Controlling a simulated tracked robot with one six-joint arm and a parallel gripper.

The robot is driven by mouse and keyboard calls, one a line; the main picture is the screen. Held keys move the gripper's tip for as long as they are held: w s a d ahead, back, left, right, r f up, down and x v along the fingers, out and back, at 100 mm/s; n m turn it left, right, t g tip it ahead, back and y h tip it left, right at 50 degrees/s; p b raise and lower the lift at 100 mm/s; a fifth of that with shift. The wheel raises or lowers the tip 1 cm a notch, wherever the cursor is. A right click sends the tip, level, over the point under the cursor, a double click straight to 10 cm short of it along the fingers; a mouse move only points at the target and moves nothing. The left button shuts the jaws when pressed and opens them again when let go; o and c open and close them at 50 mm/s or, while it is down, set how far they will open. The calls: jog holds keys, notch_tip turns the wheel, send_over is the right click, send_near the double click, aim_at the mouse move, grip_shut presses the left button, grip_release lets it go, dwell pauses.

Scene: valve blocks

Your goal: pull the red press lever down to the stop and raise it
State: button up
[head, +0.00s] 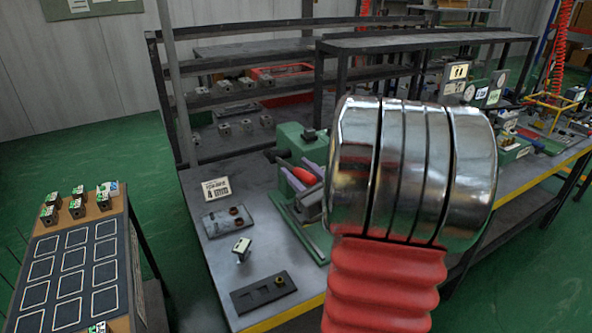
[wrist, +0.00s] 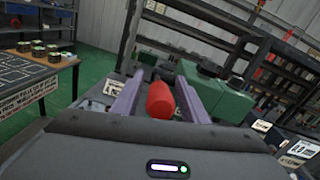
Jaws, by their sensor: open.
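The red press lever's grip (head: 303,176) shows as a rounded red end beside the green press (head: 291,139) on the bench. In the wrist view the red grip (wrist: 160,101) lies between the two purple fingers of my gripper (wrist: 160,80). The fingers stand open on either side of it, with a visible gap at the left; whether the right finger touches it I cannot tell. In the head view my gripper (head: 308,183) is around the red grip, partly hidden by my own arm. The lever's shaft is hidden. The green press body (wrist: 216,97) is right of the fingers.
A side table (head: 115,213) with several blocks stands at left. Dark shelving (head: 225,98) rises behind.

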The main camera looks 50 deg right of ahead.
grip_shut()
dwell(0.3)
jog(key=shift+d, duration=0.15)
jog(key=shift+r, duration=0.15)
